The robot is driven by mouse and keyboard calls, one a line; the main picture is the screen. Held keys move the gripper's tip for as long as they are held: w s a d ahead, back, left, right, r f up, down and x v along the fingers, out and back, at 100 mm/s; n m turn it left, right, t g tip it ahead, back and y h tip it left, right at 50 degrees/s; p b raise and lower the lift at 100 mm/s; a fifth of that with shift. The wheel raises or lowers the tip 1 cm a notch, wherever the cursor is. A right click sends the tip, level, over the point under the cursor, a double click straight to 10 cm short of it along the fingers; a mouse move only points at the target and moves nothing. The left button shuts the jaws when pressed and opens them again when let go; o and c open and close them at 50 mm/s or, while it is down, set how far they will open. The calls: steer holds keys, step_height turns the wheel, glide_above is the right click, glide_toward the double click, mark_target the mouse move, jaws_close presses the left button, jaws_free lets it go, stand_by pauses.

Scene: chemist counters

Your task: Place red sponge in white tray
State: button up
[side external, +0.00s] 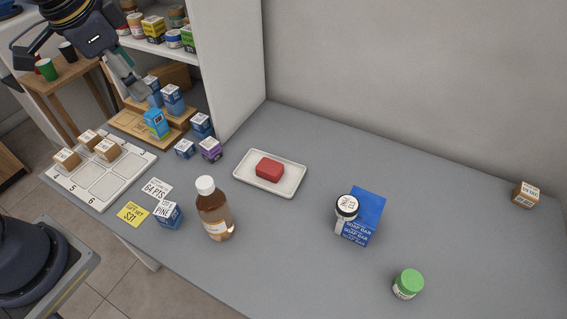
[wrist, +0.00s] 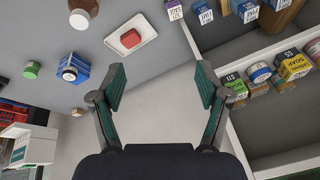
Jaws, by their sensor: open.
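The red sponge (side external: 269,169) is a small rounded block lying in the white tray (side external: 292,185) on the grey counter. The wrist view also shows the red sponge (wrist: 130,39) inside the white tray (wrist: 117,47), near the top of the picture. My gripper (wrist: 162,88) is open and empty, with its two green-padded fingers spread apart. In the side view my gripper (side external: 128,82) is at the upper left, by the shelf and the wooden stand, well away from the tray and above the counter. Nothing touches the sponge except the tray.
A brown bottle (side external: 213,212) stands in front of the tray. A blue soap box (side external: 364,214), a white-lidded jar (side external: 345,210) and a green-lidded jar (side external: 407,284) stand to the right. A numbered white board (side external: 84,192) with small boxes lies left. The counter's right part is mostly clear.

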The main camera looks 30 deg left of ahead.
steer(key=s+a+n+t, duration=0.1)
steer(key=s+a+n, duration=0.1)
steer(key=s+n, duration=0.3)
steer(key=s, duration=0.4)
steer(key=shift+s+a+f+t, duration=0.3)
steer(key=shift+s+a+f, duration=0.05)
steer(key=shift+s, duration=0.05)
